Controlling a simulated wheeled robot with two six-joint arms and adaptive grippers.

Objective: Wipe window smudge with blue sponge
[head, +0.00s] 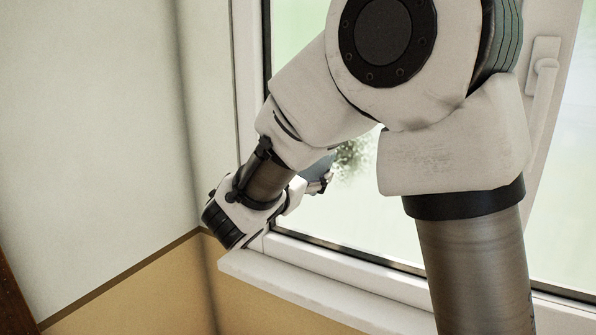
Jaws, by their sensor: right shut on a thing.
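The window (375,215) has a dark, speckled smudge (352,156) on its glass, partly hidden behind my right arm. My right gripper (322,184) is at the lower left of the pane, just left of and slightly below the smudge. It is shut on the blue sponge (319,168), which shows only as a small grey-blue patch beside the smudge. The sponge seems to be at the glass, but I cannot tell whether it touches. My wrist and forearm cover much of the view. My left gripper is not in view.
A white window sill (310,292) runs below the pane. The white frame (247,85) and a wall (95,130) lie close to the left of my right wrist. A white window handle (543,85) sticks out at the upper right.

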